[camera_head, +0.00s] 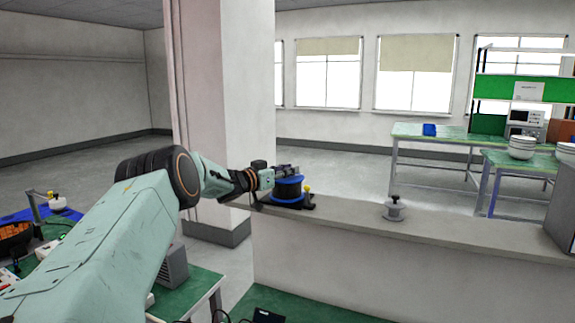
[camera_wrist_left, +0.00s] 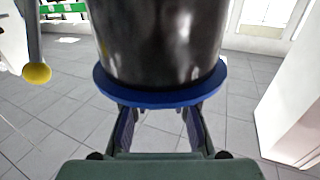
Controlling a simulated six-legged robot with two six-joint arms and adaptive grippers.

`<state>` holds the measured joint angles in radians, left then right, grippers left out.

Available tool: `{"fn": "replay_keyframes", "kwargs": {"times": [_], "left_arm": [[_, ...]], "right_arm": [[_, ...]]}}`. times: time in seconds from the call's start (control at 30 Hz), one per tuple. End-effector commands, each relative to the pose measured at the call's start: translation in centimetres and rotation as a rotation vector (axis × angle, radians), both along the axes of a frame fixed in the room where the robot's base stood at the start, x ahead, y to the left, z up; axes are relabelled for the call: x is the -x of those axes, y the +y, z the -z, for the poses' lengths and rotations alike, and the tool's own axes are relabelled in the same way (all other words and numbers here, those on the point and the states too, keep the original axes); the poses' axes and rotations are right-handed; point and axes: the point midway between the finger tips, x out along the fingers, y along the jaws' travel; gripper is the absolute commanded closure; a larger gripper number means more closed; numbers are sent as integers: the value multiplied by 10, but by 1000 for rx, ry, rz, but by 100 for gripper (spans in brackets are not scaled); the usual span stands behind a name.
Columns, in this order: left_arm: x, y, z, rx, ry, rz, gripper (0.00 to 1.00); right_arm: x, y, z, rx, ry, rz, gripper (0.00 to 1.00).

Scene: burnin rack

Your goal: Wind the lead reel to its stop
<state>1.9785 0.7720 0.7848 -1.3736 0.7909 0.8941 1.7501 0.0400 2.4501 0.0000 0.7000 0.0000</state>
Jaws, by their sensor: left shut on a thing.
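The lead reel (camera_head: 287,188) stands on the wall ledge, with a dark drum and blue flanges. In the left wrist view the dark drum (camera_wrist_left: 160,45) fills the top middle above a wide blue flange (camera_wrist_left: 160,96). A yellow knob (camera_head: 307,188) sits at the reel's right side; it also shows at the left of the wrist view (camera_wrist_left: 37,73), apart from the fingers. My left gripper (camera_head: 286,171) is at the top of the reel, shut on it. Its fingers (camera_wrist_left: 160,122) pass behind the flange, which hides their tips and the exact contact. My right gripper is not in view.
The ledge (camera_head: 350,215) runs right from the pillar (camera_head: 225,100). A pale spool-like piece with a dark knob (camera_head: 395,210) stands on it, right of the reel. A green bench (camera_head: 190,295) is below left; other benches (camera_head: 440,138) stand far right.

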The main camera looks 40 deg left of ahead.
Motion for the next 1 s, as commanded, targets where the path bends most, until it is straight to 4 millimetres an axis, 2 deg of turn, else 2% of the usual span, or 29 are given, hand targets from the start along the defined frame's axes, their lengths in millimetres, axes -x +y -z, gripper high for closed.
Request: {"fn": "replay_keyframes", "kwargs": {"times": [0.07, 0.8, 0.83, 1.0], "left_arm": [[0, 1, -5, -2, -9, 14, 100], [0, 2, -6, 1, -13, 46, 100], [0, 2, -6, 1, -13, 46, 76], [0, 1, -4, 1, -9, 46, 61]], "right_arm": [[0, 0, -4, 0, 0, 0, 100], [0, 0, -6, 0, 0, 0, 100], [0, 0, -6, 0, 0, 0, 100], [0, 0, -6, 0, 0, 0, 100]]}}
